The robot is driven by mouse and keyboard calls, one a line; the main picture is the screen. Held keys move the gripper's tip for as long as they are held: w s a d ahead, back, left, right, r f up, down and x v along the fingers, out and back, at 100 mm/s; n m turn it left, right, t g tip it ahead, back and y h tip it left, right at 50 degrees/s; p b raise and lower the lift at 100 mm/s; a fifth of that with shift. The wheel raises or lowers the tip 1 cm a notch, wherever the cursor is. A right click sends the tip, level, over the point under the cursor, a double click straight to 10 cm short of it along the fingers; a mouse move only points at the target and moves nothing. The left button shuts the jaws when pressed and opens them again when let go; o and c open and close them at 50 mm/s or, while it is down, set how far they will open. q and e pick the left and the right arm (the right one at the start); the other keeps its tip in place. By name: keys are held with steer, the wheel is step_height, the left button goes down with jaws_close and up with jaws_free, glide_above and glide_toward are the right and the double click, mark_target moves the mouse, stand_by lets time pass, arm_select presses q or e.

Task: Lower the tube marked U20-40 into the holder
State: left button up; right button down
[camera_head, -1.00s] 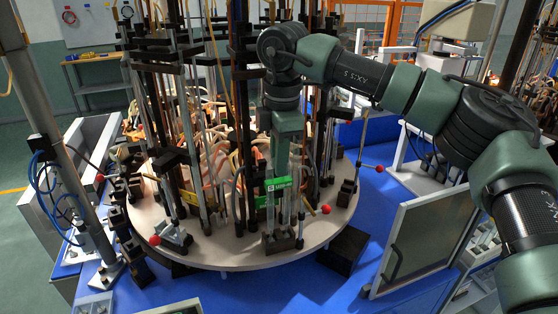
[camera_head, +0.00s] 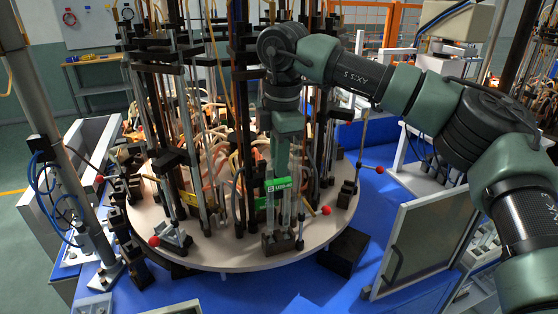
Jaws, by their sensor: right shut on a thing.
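My right gripper (camera_head: 284,160) points straight down at the front of the round table. It is shut on an upright clear glass tube (camera_head: 285,212) with a green label (camera_head: 278,185). The print on the label is too small to read surely. Just below the tube, a dark holder block (camera_head: 278,242) stands near the front rim of the table. The tube's lower end is at or just over this block, and I cannot tell whether it is seated. My left gripper is not in view.
The round table (camera_head: 245,257) carries several tall rods, clamps and hoses close behind and left of the tube. Levers with red balls stand at the rim, one (camera_head: 326,210) right of the holder. A framed panel (camera_head: 425,242) stands at the right. The blue base has some free room.

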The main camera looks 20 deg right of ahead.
mark_target(279, 181)
steer(key=shift+f+b, duration=1.5)
steer(key=shift+f, duration=0.2)
stand_by(0.6)
steer(key=c, duration=1.3)
jaws_free()
steer(key=shift+r, duration=0.1)
steer(key=shift+r+p, duration=1.4)
steer(key=shift+r, duration=0.8)
